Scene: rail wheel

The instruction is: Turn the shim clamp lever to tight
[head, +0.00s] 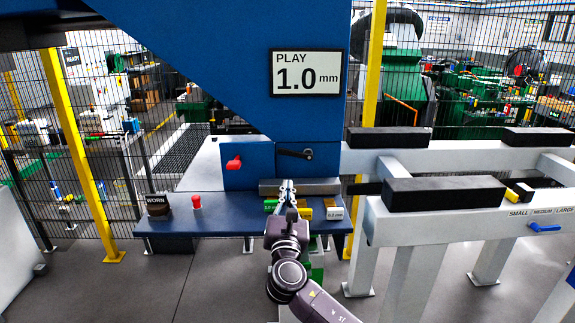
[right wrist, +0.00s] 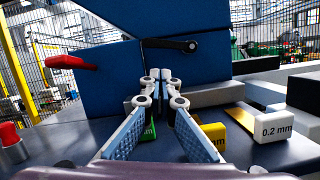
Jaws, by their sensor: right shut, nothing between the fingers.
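A black lever (head: 295,153) lies almost level on the front of the blue machine block, its round end to the right. It also shows in the right wrist view (right wrist: 168,44). A red lever (head: 234,162) sticks out to its left and shows in the right wrist view (right wrist: 66,62). No label shows which is the shim clamp lever. My right gripper (head: 287,185) is shut and empty, below and apart from the black lever, pointing at the block; its fingertips (right wrist: 161,76) show in the wrist view. My left gripper is not in view.
Green, yellow and white shim blocks (head: 333,210) lie on the blue shelf (head: 225,215) around my right gripper. A red knob (head: 196,202) and a "WORN" holder (head: 158,205) stand left. Rails with black pads (head: 445,193) and a blue lever (head: 545,227) are right.

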